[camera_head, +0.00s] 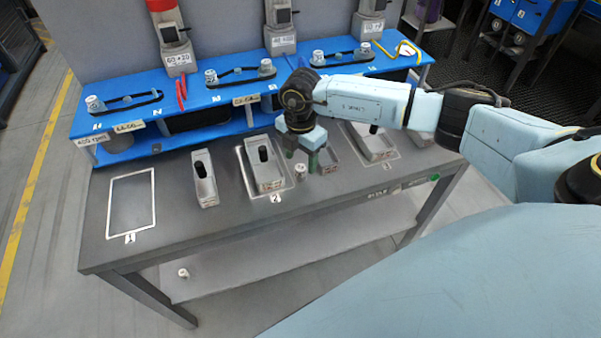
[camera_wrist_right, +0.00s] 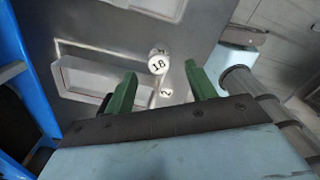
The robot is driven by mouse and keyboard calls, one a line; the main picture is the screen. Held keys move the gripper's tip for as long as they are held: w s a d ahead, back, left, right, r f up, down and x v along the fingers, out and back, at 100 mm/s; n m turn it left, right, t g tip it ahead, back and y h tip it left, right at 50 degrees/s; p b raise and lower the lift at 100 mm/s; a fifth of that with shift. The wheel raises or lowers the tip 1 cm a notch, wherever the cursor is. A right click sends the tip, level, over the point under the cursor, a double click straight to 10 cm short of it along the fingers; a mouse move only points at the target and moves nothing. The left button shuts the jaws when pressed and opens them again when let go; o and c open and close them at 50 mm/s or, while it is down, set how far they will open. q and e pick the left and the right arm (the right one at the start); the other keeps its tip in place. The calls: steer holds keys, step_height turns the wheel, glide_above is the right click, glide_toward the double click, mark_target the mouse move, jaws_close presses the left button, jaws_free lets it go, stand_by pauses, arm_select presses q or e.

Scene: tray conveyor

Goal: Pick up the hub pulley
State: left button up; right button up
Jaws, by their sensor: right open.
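A small silver-white cylinder (camera_head: 300,171), which looks like the hub pulley, stands on the grey table near the tray at label 2. In the right wrist view its round top (camera_wrist_right: 158,64) is marked 18. My right gripper (camera_head: 301,158) is open, its green fingers pointing down just above and behind the cylinder. In the right wrist view the cylinder shows between the open fingertips (camera_wrist_right: 161,71), beyond them and not gripped. I cannot tell the exact gap. My left gripper is not in view.
A tray (camera_head: 273,186) with a black peg stands left of the cylinder; other trays (camera_head: 207,190) stand along the table. A blue shelf (camera_head: 190,93) with belts and pulleys runs behind. The outlined spot 1 (camera_head: 112,205) is empty. Another small white piece (camera_head: 183,273) lies low down.

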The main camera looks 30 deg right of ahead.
mark_target(300, 167)
step_height(300, 167, down, 5)
steer(key=shift+w+r, duration=0.1)
steer(key=c, duration=1.2)
